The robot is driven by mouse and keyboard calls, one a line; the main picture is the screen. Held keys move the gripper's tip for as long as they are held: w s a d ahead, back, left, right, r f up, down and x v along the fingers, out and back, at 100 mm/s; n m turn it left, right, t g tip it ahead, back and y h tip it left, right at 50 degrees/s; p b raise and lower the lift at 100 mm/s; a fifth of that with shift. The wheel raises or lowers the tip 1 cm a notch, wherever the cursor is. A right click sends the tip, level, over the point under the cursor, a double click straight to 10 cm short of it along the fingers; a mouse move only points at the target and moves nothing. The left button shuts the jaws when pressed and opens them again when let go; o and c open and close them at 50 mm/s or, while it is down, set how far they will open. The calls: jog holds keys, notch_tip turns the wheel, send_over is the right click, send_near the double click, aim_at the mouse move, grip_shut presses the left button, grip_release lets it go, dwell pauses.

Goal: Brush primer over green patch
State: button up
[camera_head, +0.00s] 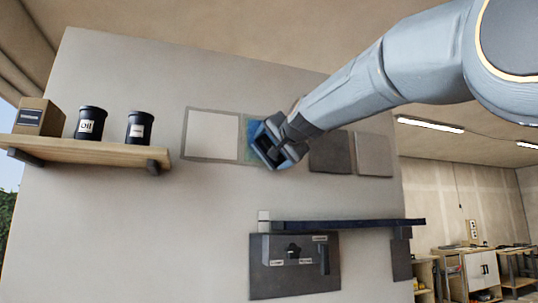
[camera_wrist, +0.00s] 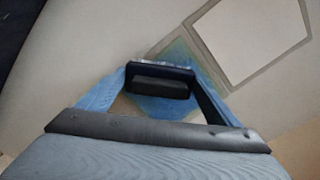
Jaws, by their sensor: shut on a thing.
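The green patch (camera_head: 246,150) is on the wall, just right of a framed pale square. Only a thin strip of it shows in the head view, because my gripper (camera_head: 272,143) covers most of it. In the wrist view a pale green edge of the patch (camera_wrist: 180,48) shows, with blue colour (camera_wrist: 165,108) across its middle. My gripper is shut on a dark block-shaped brush (camera_wrist: 160,82) and holds it against or very close to the patch. Contact itself is hidden.
A wooden shelf (camera_head: 90,150) with a box and two dark cans is at far left. A dark shelf (camera_head: 345,225) and panel (camera_head: 294,280) are below.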

aim_at(261, 147)
jog(key=shift+w+d+f+b, duration=0.1)
jog(key=shift+w+d+b, duration=0.1)
jog(key=shift+d+b, duration=0.4)
jog(key=shift+w+d+f+b, duration=0.1)
jog(key=shift+w+d+b, duration=0.1)
jog(key=shift+d+b, duration=0.4)
jog(key=shift+d+r+b, duration=0.15)
jog(key=shift+d+b, duration=0.1)
jog(key=shift+b, duration=0.2)
jog(key=a+p, duration=0.1)
jog(key=s+a+p, duration=0.1)
jog(key=p, duration=0.1)
jog(key=shift+a+r, duration=0.2)
jog(key=shift+a, duration=0.2)
jog(key=shift+s+a+f+p, duration=0.1)
jog(key=shift+s+a+p, duration=0.1)
jog(key=shift+a+p, duration=0.8)
jog(key=shift+s+a+p, duration=0.15)
jog(key=shift+a+p, duration=0.35)
jog(key=shift+p, duration=0.9)
jog(key=shift+a+p, duration=0.15)
jog(key=shift+p, duration=0.3)
jog(key=a+p, duration=0.1)
jog(key=p, duration=0.1)
jog(key=shift+s+p, duration=0.15)
jog(key=shift+p, duration=0.25)
jog(key=shift+a+p, duration=0.2)
jog(key=shift+p, duration=0.4)
